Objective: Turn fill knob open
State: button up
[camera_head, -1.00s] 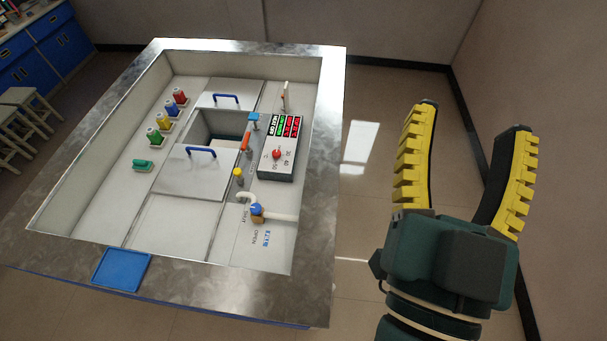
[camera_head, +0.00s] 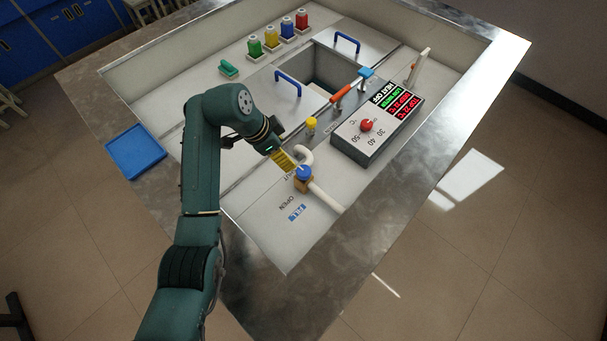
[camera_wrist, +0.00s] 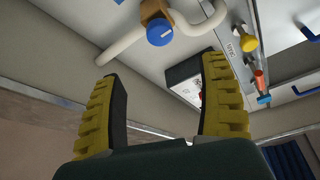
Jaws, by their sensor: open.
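The fill knob (camera_head: 304,172) is a round blue knob on a brass-coloured valve body, fitted to a white pipe (camera_head: 325,197). The FILL label and the word OPEN are printed on the panel beside it. In the wrist view the blue knob (camera_wrist: 160,32) shows at the top, beyond and between my fingertips. My gripper (camera_head: 287,163) is just left of the knob in the head view, apart from it as far as I can tell. In the wrist view my gripper (camera_wrist: 161,75) has its two yellow fingers spread wide with nothing between them. Its far finger is partly hidden in the head view.
A control box (camera_head: 378,128) with a red dial and lit displays stands right of the knob. A yellow knob (camera_head: 311,124), an orange-handled lever (camera_head: 342,93) and blue lid handles (camera_head: 288,82) are close behind. A blue tray (camera_head: 136,150) lies on the left rim.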

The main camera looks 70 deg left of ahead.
aim_at(303, 171)
jog(key=b+x, duration=0.2)
jog(key=x, duration=1.3)
jog(key=shift+w, duration=0.1)
jog(key=c, duration=1.2)
